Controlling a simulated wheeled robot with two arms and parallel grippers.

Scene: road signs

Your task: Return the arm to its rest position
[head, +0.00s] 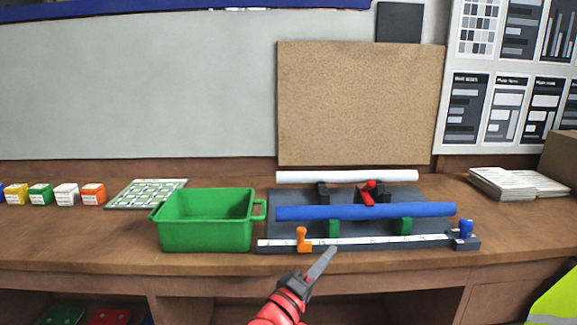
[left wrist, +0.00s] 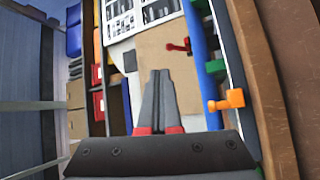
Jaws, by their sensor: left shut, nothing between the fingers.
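My left gripper (head: 322,264) is shut and empty, in front of the bench's front edge and just below the white ruled bar in the head view. Its red and black arm comes up from the bottom of the picture. In the left wrist view the closed fingers (left wrist: 160,75) point up the picture, with nothing between them. The orange knob (head: 303,240) of the ruled bar is to the left of the fingertips; it also shows in the left wrist view (left wrist: 226,101). My right gripper is not in view.
A grey jig holds a blue roll (head: 365,211) and a white roll (head: 347,176) behind the ruled bar (head: 375,241). A green bin (head: 207,222) stands to its left. Small labelled boxes (head: 66,194) line the far left. Paper stacks (head: 517,183) lie at right.

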